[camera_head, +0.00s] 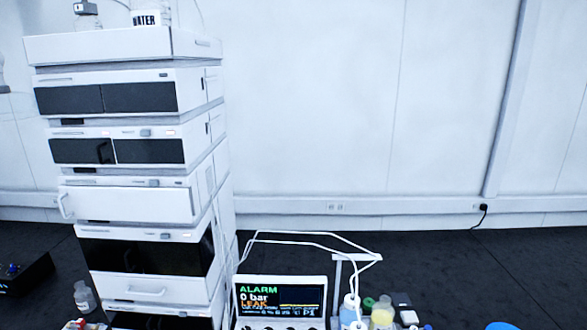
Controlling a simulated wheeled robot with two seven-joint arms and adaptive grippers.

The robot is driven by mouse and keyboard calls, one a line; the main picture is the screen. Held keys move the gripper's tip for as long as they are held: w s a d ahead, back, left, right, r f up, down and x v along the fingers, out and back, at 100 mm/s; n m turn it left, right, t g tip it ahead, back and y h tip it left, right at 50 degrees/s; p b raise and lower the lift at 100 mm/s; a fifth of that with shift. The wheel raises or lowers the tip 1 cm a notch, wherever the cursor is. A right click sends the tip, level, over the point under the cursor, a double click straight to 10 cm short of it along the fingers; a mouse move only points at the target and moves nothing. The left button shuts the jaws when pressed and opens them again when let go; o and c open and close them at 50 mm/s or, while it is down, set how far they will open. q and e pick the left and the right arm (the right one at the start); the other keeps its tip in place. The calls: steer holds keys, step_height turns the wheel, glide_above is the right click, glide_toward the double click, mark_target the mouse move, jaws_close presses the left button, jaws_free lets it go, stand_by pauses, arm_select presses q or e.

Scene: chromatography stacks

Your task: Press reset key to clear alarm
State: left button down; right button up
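A small white control panel (279,282) stands at the bottom middle, just right of the chromatography stack (140,203). Its dark screen (280,299) reads "ALARM" in green, "0 bar" in white and "LEAK" in orange, with smaller text that I cannot read. A row of dark round keys (268,328) shows below the screen, cut off by the bottom picture edge. I cannot tell which key is the reset key. Neither of my grippers is in view.
Bottles, one with yellowish liquid (382,315), crowd the bench right of the panel. A bottle marked "WATER" (146,18) stands on the stack. The dark bench (450,262) is clear at the back right.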

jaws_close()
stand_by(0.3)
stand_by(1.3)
